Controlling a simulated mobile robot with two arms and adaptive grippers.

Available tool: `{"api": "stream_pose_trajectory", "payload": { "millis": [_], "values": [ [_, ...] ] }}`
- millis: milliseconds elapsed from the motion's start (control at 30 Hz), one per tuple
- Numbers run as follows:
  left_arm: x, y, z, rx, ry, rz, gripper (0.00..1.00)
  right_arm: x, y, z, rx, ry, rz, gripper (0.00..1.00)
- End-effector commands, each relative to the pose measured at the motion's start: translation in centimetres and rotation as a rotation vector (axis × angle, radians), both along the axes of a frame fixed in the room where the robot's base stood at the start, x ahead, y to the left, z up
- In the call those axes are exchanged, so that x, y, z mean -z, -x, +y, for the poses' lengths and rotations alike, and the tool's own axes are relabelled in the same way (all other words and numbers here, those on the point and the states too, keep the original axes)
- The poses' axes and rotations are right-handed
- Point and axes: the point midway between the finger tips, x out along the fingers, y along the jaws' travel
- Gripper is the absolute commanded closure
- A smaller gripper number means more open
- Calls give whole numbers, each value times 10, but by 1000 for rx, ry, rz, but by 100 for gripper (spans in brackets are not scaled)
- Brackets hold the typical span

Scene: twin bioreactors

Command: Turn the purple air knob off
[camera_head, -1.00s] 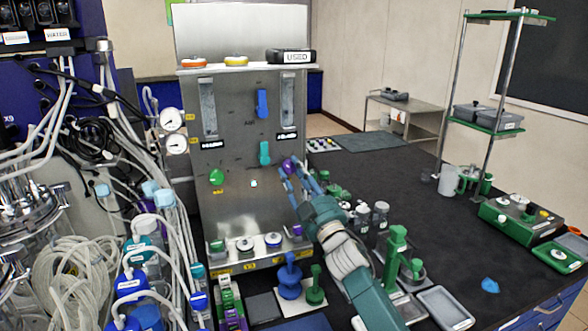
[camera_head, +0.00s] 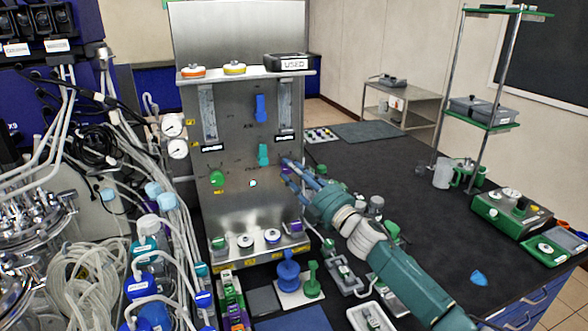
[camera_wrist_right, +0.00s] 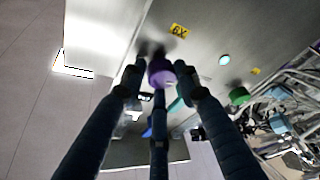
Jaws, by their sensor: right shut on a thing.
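The purple knob (camera_wrist_right: 161,72) sits on the front of the steel panel (camera_head: 235,125), at the right side below the teal valve handle (camera_head: 263,155). In the head view the knob is mostly hidden behind my fingers. My right gripper (camera_head: 286,170) reaches it from the right. In the right wrist view my gripper's fingers (camera_wrist_right: 160,80) are around the knob and shut on it. No pointer or marking on the knob is clear enough to tell its setting. My left gripper is in neither view.
A green knob (camera_head: 217,180) and a blue valve handle (camera_head: 261,108) are on the same panel. Tubes and bottles crowd the left. Below my right arm stand blue (camera_head: 288,272) and green items.

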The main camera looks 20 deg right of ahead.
Motion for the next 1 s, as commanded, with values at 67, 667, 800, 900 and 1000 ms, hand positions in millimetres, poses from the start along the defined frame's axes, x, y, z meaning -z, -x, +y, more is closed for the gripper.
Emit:
{"api": "stream_pose_trajectory", "payload": {
  "millis": [67, 667, 800, 900, 1000],
  "values": [
    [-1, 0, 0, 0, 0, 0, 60, 1, 1, 4, -9, 12, 0, 95],
    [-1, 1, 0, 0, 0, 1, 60, 3, 1, 4, -6, 15, 2, 52],
    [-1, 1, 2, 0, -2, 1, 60, 2, 1, 2, -3, 16, 1, 52],
    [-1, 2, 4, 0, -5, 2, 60, 3, 3, 1, -3, 16, 2, 52],
    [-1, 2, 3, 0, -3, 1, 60, 6, 11, -4, -2, 16, 4, 52]
  ]
}}
